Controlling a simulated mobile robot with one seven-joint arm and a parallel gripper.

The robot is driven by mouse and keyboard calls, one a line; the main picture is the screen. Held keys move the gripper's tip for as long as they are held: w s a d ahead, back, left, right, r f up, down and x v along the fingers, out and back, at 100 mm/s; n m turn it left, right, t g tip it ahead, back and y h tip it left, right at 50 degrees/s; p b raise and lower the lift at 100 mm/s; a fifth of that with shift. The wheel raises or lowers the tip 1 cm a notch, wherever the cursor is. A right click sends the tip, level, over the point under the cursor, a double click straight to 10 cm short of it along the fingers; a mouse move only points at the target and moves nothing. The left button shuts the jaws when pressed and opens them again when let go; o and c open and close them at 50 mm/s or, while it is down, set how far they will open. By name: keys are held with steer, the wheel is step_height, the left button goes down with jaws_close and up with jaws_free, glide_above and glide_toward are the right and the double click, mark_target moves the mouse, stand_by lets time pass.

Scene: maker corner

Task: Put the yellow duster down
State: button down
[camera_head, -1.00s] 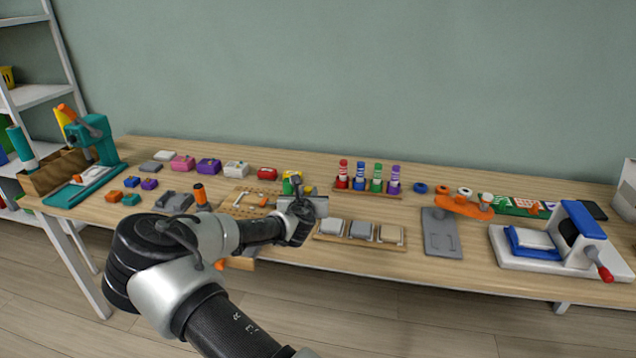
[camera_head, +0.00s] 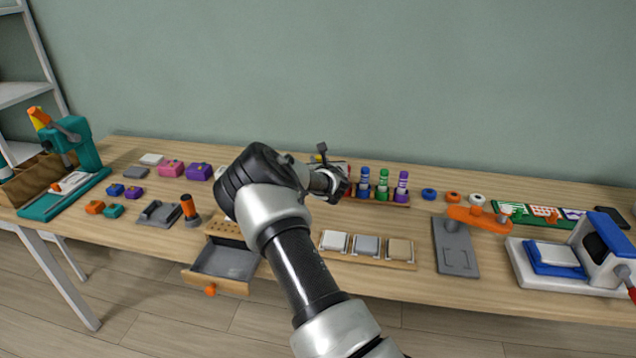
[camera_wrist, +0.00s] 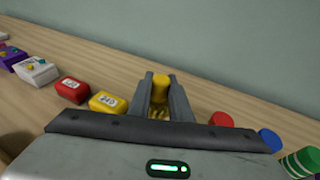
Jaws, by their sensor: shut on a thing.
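The yellow duster (camera_wrist: 160,88) is held upright between the two grey fingers of my gripper (camera_wrist: 161,82) in the wrist view. Its rounded yellow top shows at the fingertips, and its lower part is partly hidden between the fingers. In the head view my gripper (camera_head: 330,178) is over the back middle of the table (camera_head: 480,300), just left of the marker rack. Only a small bit of yellow shows there. I cannot tell whether the duster touches the table top.
Red (camera_wrist: 71,90) and yellow (camera_wrist: 108,103) boxes stand left of the gripper. Coloured markers (camera_head: 383,184) stand close on its right. An open drawer (camera_head: 225,264) juts from the front edge. A tray of three blocks (camera_head: 367,247) lies in front.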

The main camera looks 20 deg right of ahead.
step_height(320, 180, down, 7)
steer(key=shift+r+b, duration=0.15)
steer(key=shift+b, duration=0.3)
steer(key=c, duration=1.6)
jaws_free()
steer(key=shift+s+r, duration=0.1)
